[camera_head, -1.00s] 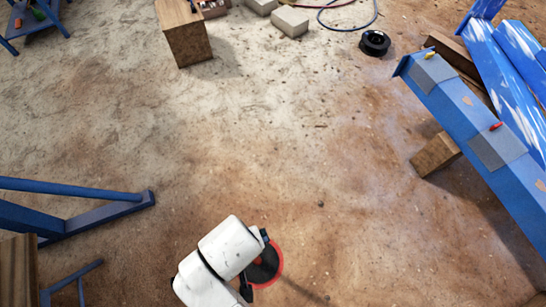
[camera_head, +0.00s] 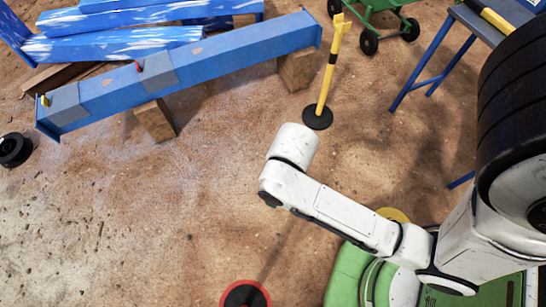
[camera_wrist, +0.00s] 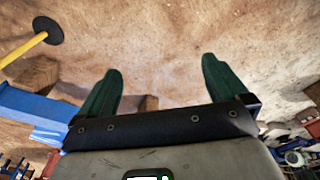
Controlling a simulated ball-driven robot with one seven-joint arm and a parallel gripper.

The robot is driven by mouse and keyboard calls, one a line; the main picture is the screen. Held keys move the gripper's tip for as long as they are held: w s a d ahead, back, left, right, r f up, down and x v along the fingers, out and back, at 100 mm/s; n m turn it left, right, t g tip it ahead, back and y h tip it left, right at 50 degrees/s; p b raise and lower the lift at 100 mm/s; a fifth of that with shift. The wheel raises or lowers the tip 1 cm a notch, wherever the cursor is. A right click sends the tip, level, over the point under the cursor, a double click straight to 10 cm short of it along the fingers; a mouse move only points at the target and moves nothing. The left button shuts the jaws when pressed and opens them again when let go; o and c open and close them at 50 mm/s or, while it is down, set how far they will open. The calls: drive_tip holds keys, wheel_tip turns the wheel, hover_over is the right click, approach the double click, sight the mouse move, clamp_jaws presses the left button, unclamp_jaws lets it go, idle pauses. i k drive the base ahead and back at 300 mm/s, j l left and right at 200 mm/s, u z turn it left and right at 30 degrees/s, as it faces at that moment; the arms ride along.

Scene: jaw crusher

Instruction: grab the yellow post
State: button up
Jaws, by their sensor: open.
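The yellow post (camera_head: 331,72) stands upright on a round black base (camera_head: 317,118) in the upper middle of the head view, just off the right end of a blue beam. A dark band runs round its shaft. In the wrist view the lower part of the yellow post (camera_wrist: 24,49) and its black base (camera_wrist: 47,31) show at the upper left, outside the jaws. In the head view my white arm reaches left below the post, and the gripper is hidden.
The long blue beam (camera_head: 200,70) rests on wooden blocks (camera_head: 155,121) left of the post. A green cart (camera_head: 385,12) stands behind the post, and a blue-legged table (camera_head: 432,62) to its right. The floor left of my arm is largely open.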

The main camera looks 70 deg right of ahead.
sight(316, 117)
drive_tip(key=z, duration=1.85)
